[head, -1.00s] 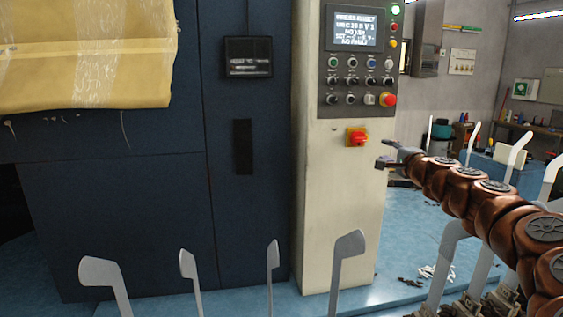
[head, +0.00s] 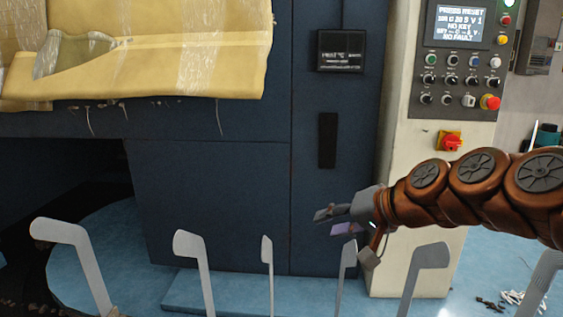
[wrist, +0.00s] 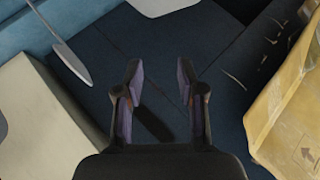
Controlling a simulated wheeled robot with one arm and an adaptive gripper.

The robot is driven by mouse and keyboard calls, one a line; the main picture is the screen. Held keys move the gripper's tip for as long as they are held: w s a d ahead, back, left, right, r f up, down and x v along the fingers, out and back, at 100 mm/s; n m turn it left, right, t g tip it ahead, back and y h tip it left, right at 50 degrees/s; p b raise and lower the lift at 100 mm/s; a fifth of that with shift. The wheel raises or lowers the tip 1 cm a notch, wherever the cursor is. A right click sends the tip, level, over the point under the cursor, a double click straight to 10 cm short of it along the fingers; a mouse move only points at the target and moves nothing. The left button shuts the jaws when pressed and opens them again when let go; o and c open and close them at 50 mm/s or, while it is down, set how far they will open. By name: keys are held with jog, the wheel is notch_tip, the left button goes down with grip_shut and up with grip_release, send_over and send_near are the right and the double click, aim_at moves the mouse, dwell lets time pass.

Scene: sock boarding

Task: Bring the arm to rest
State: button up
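My gripper (head: 328,221) is at the end of my copper-coloured arm, which reaches in from the right in the head view. It hangs in the air in front of the dark blue machine cabinet (head: 215,200), to the left of the cream control column. In the wrist view my gripper (wrist: 160,72) shows two dark fingers with purple inner faces, spread apart. Nothing is between them.
Several upright pale sock boards (head: 195,262) stand along the front, some close below my arm. The cream column (head: 405,200) carries a control panel (head: 460,70) reading "PRESS RESET". Blue floor (head: 95,240) shows at lower left.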

jog(key=s+f+n+g+h, duration=0.2)
jog(key=s+f+g+h, duration=0.15)
jog(key=s+f, duration=0.8)
jog(key=s+d+f+g+h, duration=0.2)
jog(key=s+d+f+g, duration=0.1)
jog(key=s, duration=0.6)
jog(key=s+d+f+g+h+p, duration=0.1)
jog(key=s+d+f+g+h, duration=0.1)
jog(key=s, duration=0.8)
jog(key=d+f+g, duration=0.1)
jog(key=d+f, duration=0.1)
jog(key=d, duration=0.1)
jog(key=shift+s, duration=0.15)
